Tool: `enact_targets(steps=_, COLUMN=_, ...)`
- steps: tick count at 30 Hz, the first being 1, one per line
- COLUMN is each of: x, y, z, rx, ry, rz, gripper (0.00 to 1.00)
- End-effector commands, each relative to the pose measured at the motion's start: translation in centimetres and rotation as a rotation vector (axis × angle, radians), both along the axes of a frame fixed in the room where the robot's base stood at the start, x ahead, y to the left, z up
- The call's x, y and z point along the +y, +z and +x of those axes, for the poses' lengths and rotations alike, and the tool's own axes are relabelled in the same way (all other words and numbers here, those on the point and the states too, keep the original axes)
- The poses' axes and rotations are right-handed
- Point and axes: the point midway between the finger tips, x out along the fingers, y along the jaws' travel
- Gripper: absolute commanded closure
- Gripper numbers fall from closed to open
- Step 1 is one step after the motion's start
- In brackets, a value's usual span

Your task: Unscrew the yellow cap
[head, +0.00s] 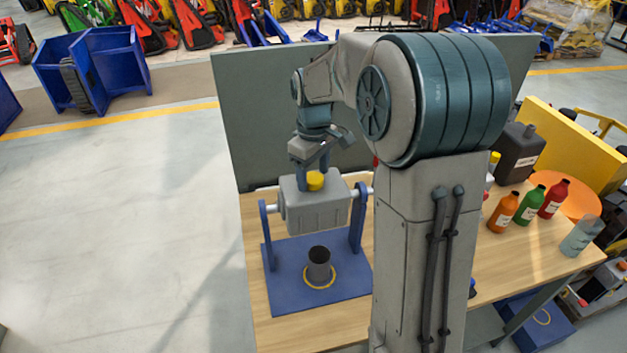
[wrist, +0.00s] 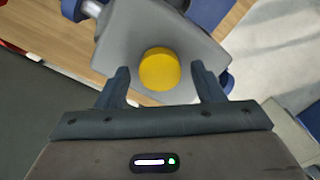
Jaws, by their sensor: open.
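The yellow cap (head: 315,181) sits on top of a grey box-shaped tank (head: 318,211). The tank hangs on a shaft between two blue uprights on a blue base plate (head: 290,293). In the wrist view the cap (wrist: 159,69) shows as a round yellow disc on the grey tank top (wrist: 125,45). My gripper (wrist: 166,80) is open, its two fingers apart with the cap seen between and a little beyond their tips. In the head view my gripper (head: 312,172) is over the tank at the cap. I cannot tell whether a finger touches the cap.
A dark cup (head: 319,265) stands in a yellow ring on the base plate below the tank. Orange (head: 504,212), green (head: 532,205) and red (head: 553,198) bottles and a dark jug (head: 518,152) stand on the wooden table's right. A grey panel (head: 245,130) rises behind the tank.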

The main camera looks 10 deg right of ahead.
Motion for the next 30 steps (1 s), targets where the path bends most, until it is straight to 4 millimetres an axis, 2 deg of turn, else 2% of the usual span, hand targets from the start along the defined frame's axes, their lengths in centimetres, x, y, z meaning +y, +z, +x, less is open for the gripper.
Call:
enact_targets(steps=9, x=0.03, y=0.00, z=0.00, rx=0.000, ry=-0.373, rz=0.000, gripper=0.38)
enact_targets(steps=20, x=0.01, y=0.02, z=0.01, rx=0.000, ry=-0.591, rz=0.000, gripper=0.38)
enact_targets(steps=30, x=0.03, y=0.04, z=0.01, rx=0.000, ry=-0.985, rz=-0.001, gripper=0.38)
